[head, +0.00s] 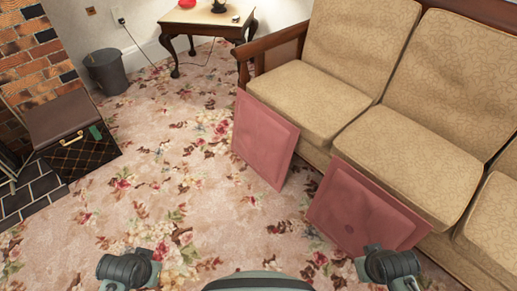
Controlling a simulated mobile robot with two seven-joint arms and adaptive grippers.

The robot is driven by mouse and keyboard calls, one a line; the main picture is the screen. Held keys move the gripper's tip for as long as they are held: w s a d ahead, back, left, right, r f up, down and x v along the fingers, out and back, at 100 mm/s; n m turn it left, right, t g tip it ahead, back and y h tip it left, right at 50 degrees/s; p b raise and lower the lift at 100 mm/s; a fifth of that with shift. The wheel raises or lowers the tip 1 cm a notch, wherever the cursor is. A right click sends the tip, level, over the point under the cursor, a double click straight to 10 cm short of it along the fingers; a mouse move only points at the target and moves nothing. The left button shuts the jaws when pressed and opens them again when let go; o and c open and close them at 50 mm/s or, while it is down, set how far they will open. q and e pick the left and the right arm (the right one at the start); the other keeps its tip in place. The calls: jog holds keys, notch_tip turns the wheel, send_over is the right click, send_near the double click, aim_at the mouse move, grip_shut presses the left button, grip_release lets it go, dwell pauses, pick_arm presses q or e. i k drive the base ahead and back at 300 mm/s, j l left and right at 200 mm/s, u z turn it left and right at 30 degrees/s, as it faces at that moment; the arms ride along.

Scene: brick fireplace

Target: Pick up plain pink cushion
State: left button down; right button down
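Two pink cushions lean against the front of the tan sofa, standing on the carpet. The farther pink cushion (265,138) looks plain and smooth, and it is tilted back against the sofa's left end. The nearer pink cushion (365,210) has a small round button-like mark on its face and leans farther back. The two cushions are apart, with a strip of carpet between them. Parts of my left and right arms show at the bottom edge, well short of the farther cushion. Neither gripper's fingers are in view.
The tan sofa (405,150) fills the right side. A small wooden table (210,17) and a grey bin (106,72) stand at the back. A dark case (80,150) sits by the brick fireplace (35,60) at left. Floral carpet (160,190) is clear in the middle.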

aim_at(265, 141)
jog(key=i+z, duration=0.1)
jog(key=z, duration=0.35)
jog(key=i+j+z, duration=0.1)
jog(key=z, duration=0.35)
jog(key=i+j+z, duration=0.2)
jog(key=j, duration=0.15)
jog(key=i+j+z, duration=0.15)
jog(key=j, duration=0.2)
jog(key=j+z, duration=0.2)
jog(key=j, duration=0.2)
jog(key=i, duration=0.05)
